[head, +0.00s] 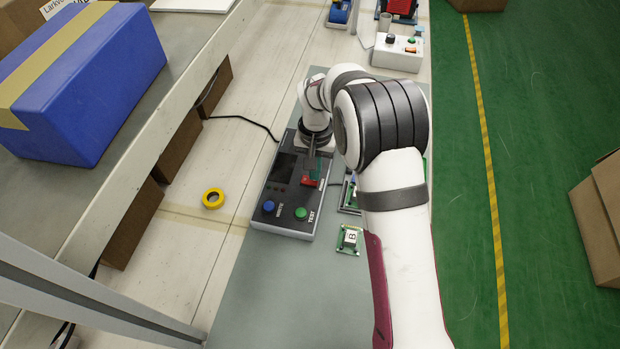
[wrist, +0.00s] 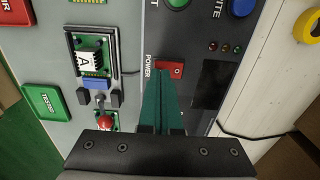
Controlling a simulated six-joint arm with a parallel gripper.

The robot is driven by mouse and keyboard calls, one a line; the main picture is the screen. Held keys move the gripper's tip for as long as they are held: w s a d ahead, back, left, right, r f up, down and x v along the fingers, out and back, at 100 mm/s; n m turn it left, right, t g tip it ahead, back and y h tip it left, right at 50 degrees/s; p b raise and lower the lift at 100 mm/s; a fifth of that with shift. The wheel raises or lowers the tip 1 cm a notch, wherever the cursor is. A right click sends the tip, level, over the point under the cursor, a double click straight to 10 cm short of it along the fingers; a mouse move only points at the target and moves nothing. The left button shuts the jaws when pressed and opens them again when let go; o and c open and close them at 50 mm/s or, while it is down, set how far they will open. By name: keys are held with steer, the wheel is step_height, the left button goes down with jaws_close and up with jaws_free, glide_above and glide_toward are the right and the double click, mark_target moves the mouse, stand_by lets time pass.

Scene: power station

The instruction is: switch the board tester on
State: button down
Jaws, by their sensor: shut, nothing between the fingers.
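The board tester (head: 283,178) is a dark box on the grey mat, with a blue WRITE button (head: 269,206) and a green TEST button (head: 301,213). Its red power switch (head: 309,182) lies near the right side; the wrist view shows it (wrist: 176,69) beside the word POWER, with a small round mark on its face. My gripper (wrist: 163,73) is shut and empty, its teal fingertips at the switch and covering part of it. I cannot tell whether they touch. The tester's screen (wrist: 217,85) is dark and its small lamps (wrist: 225,47) look dim.
A board marked A (wrist: 88,58) sits in a holder beside the tester, near a red knob (wrist: 107,121). A board marked B (head: 349,238) lies on the mat. Yellow tape (head: 213,198) lies left of the tester. A green TESTED tray (wrist: 50,102) is nearby.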

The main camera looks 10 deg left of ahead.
steer(key=shift+f, duration=0.5)
step_height(320, 180, up, 7)
steer(key=shift+f, duration=0.15)
stand_by(0.7)
steer(key=s+d+r+m, duration=0.3)
steer(key=s+d+r, duration=0.8)
steer(key=s+d+m+y, duration=0.1)
steer(key=s+d, duration=0.1)
steer(key=s, duration=0.7)
steer(key=s+d+m, duration=0.1)
steer(key=s+d, duration=0.2)
steer(key=s, duration=0.6)
steer(key=shift+s+d+f+m+y, duration=0.25)
steer(key=shift+s+f+m+y, duration=0.05)
steer(key=shift+s+y, duration=0.1)
